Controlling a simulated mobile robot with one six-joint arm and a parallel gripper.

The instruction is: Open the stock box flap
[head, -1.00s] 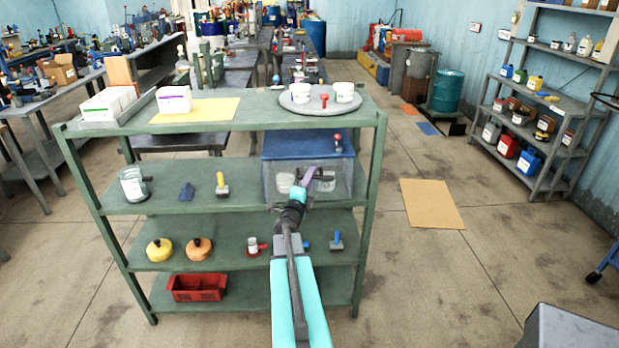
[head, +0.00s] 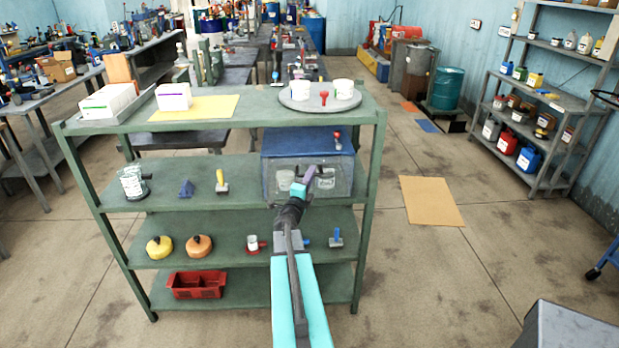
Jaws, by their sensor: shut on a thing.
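The stock box (head: 280,143) stands on the upper inner shelf of the green rack, at its right side. It has a blue top and a see-through grey front flap (head: 342,185). White cups (head: 285,180) show dimly behind the front. My gripper (head: 309,175) is at the middle of the front, shut on the flap. Its jaws and my wrist hide the exact place of the grip. The flap looks close to upright; I cannot tell whether it stands ajar. A red-headed item (head: 337,140) shows at the top of the box.
The green rack (head: 225,118) bears a round grey tray (head: 293,100) with white tubs, and white boxes (head: 174,96). Open floor lies to the right.

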